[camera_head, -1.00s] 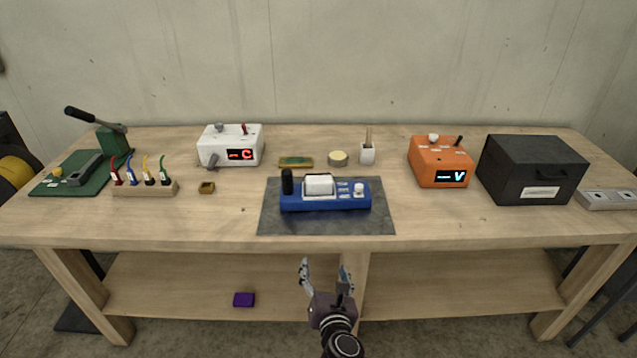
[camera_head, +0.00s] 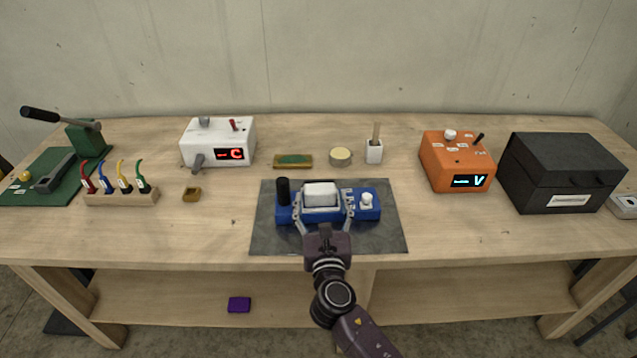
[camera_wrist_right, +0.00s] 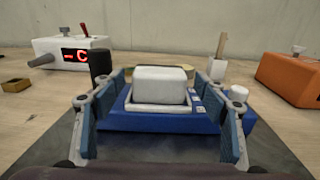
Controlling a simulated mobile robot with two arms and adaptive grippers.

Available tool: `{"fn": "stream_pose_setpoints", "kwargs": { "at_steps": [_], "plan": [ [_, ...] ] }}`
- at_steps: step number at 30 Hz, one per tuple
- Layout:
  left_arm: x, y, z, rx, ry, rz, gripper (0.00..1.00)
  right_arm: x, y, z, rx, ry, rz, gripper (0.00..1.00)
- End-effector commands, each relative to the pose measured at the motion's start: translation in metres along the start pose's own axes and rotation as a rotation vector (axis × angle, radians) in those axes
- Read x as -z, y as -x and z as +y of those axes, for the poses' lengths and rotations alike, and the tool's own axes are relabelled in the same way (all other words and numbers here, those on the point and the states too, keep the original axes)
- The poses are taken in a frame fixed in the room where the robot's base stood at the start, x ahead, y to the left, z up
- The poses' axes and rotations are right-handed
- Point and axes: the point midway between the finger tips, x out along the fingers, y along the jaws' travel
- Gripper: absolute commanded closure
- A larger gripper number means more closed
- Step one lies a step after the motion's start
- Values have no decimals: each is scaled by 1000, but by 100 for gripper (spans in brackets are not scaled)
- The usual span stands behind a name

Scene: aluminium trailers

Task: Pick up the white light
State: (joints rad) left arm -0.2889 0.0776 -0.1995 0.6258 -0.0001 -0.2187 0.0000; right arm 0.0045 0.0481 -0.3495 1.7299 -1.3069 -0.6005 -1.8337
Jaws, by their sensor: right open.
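The white light (camera_head: 321,194) is a rounded white block set in a pale frame on top of a blue device (camera_head: 334,215). The device stands on a dark grey mat (camera_head: 275,241). My right gripper (camera_head: 324,204) is open, with one finger at each side of the white light. In the right wrist view the light (camera_wrist_right: 160,85) sits between the two spread fingers (camera_wrist_right: 160,128), and no contact with it can be seen. My left gripper is not in view.
A black cylinder (camera_head: 283,191) and a white knob (camera_head: 367,199) flank the light on the device. A white box with a red display (camera_head: 218,143) and an orange box (camera_head: 457,161) stand farther out. A brush holder (camera_head: 374,153) stands behind.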

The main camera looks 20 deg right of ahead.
Motion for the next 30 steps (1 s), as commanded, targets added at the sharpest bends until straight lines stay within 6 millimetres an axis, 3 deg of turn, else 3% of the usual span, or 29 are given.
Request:
{"fn": "stream_pose_setpoints", "kwargs": {
  "at_steps": [11, 17, 25, 30],
  "plan": [
    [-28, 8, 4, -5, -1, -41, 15, 3, -46, 0, 0, 0, 0, 33],
    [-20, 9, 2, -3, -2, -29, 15, 4, -68, 0, 0, -1, 0, 33],
    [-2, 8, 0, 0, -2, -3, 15, 5, -70, 0, 0, -2, 0, 33],
    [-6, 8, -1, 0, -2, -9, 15, 5, -70, 0, 0, -2, 0, 52]
  ]
}}
